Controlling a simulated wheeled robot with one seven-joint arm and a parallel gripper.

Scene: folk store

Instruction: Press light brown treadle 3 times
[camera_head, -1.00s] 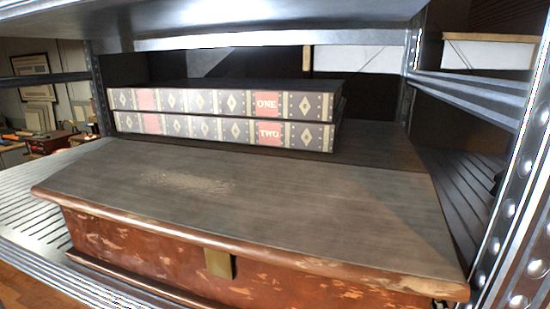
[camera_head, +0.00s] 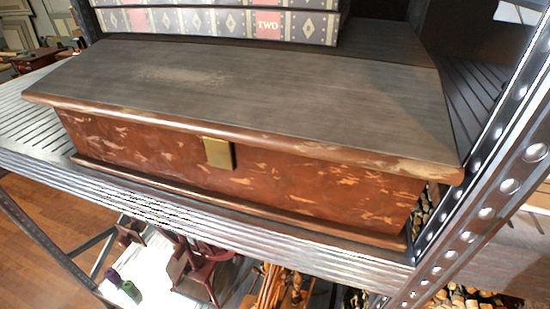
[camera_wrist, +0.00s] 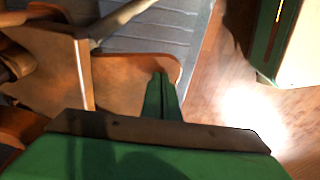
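In the wrist view, a light brown board (camera_wrist: 125,82) with a rounded right end lies under my fingertips. It looks like the treadle. My gripper (camera_wrist: 162,80) has green fingers held together, with nothing seen between them. Its tips overlap the board's right part in the picture; whether they touch it I cannot tell. A brown wooden frame (camera_wrist: 60,55) with an upright edge stands at the board's left. The head view shows neither the gripper nor the board clearly.
In the head view, a reddish-brown chest (camera_head: 265,165) sits on a metal shelf (camera_head: 300,258), books (camera_head: 215,22) behind it. Below are a dark red wooden device (camera_head: 205,270) and small spools (camera_head: 130,288). In the wrist view, a green-edged object (camera_wrist: 285,40) stands right, beside open wooden floor (camera_wrist: 235,90).

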